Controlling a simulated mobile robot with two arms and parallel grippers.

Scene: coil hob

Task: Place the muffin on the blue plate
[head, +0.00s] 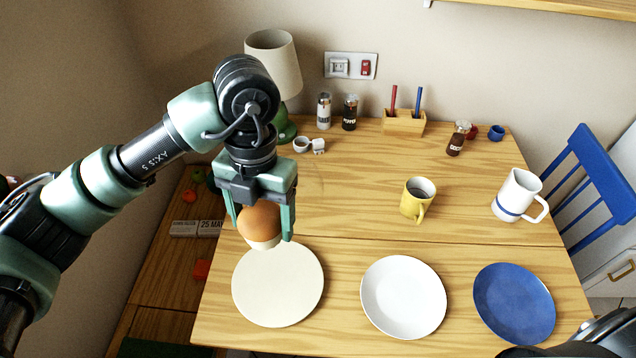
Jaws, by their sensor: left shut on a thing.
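My left gripper (262,215) points down and is shut on the muffin (259,222), which has a rounded brown top and a pale base. It holds the muffin over the back edge of the cream plate (277,300); I cannot tell whether the base touches that plate. The blue plate (514,304) lies empty at the right of the table's front part. My right gripper is not in view; only a dark part of my own body shows at the bottom right corner.
A white plate (403,313) lies between the cream and blue plates. A yellow mug (416,201) and a white mug (517,196) stand behind the plates. A lamp (275,65), shakers (349,113) and a wooden pen holder (404,123) stand at the back. A blue chair (604,185) is at the right.

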